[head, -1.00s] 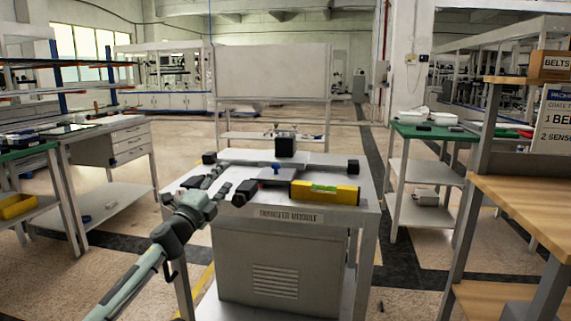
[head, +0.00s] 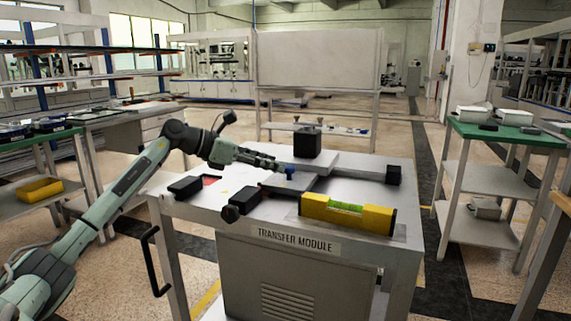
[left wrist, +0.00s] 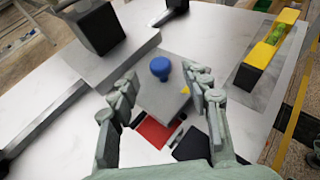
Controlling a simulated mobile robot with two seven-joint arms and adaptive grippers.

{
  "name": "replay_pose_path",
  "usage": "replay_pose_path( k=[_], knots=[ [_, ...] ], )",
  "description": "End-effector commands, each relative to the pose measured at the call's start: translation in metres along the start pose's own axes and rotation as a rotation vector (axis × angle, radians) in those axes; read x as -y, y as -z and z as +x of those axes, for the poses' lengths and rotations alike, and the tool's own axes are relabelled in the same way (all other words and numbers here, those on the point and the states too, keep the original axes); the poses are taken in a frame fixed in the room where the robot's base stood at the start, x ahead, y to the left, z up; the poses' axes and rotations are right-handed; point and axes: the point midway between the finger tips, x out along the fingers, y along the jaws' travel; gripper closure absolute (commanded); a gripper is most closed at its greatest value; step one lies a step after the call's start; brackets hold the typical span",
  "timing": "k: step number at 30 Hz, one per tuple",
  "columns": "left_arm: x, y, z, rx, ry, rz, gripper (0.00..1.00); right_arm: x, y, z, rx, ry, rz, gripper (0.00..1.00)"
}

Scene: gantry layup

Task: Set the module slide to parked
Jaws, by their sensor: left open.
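The transfer module (head: 228,196) is a grey table with a front label. On its top is a flat grey slide plate (head: 287,183) with a blue knob (head: 290,171) standing on it. In the left wrist view the knob (left wrist: 160,68) stands just beyond and between the fingertips, with the slide plate (left wrist: 160,98) below. My left gripper (head: 276,165) is open and empty, reaching in from the left beside the knob; its fingers (left wrist: 158,80) do not appear to touch it. A red patch (left wrist: 155,132) shows near the plate's end. My right gripper is out of view.
A yellow level (head: 347,212) lies at the table's front right. A black block (head: 307,142) stands at the back, with black end blocks (head: 243,197) around the slide. A green-topped bench (head: 505,135) stands at the right, with floor between.

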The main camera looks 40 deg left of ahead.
Motion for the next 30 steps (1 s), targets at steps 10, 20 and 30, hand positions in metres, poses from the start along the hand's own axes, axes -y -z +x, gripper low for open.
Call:
replay_pose_path(
  k=[10,20,30],
  knots=[
    [0.001,-0.001,0.039,0.002,0.001,-0.002,0.52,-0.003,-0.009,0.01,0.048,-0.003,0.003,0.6],
    [0.001,0.0,0.041,0.001,0.001,-0.002,0.59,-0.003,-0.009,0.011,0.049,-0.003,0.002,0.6],
    [0.001,0.0,0.041,0.001,0.001,-0.002,1.0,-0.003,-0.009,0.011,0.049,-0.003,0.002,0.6]
  ],
)
